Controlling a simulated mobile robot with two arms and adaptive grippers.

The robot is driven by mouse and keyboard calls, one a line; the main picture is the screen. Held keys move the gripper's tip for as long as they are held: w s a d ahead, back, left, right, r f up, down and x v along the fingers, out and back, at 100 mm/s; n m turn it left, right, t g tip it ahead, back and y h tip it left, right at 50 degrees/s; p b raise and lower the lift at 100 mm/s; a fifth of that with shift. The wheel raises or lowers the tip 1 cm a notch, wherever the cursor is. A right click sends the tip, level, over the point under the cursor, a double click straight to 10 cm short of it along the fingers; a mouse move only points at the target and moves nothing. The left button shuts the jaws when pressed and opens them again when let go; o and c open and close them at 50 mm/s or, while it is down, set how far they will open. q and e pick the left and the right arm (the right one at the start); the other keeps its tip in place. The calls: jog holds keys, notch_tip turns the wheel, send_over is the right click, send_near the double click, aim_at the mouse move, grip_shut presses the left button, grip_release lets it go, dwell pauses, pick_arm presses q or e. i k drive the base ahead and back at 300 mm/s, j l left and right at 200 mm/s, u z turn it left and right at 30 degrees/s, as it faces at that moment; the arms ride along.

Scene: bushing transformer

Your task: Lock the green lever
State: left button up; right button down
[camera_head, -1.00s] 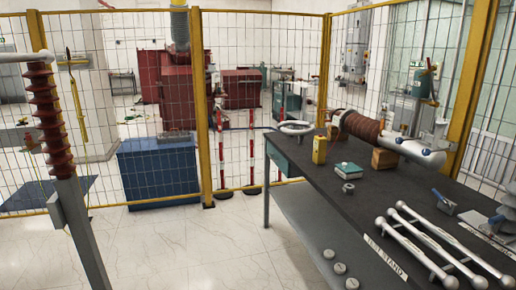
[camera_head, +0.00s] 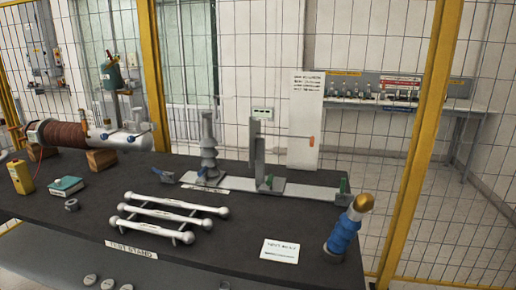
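On the dark table (camera_head: 215,262), a grey flat base (camera_head: 305,190) carries a ribbed grey insulator (camera_head: 208,150) and a grey upright post (camera_head: 254,150). A small green part (camera_head: 344,185), which may be the green lever, sits at the right end of this base. Another small green part (camera_head: 268,182) shows at the foot of the post. Both are too small to tell whether they are locked. A blue-handled part (camera_head: 168,176) lies at the left end of the base. Neither of my grippers is in view.
Three white rods (camera_head: 172,209) lie on the table's middle. A brown-wound cylinder (camera_head: 68,134) rests on wooden blocks at left. A blue ribbed piece with a gold top (camera_head: 345,230) stands at the right edge, near a white card (camera_head: 280,250). Yellow-framed mesh fencing (camera_head: 418,150) stands behind.

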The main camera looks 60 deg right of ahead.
aim_at(340, 198)
jog(key=z, duration=1.9)
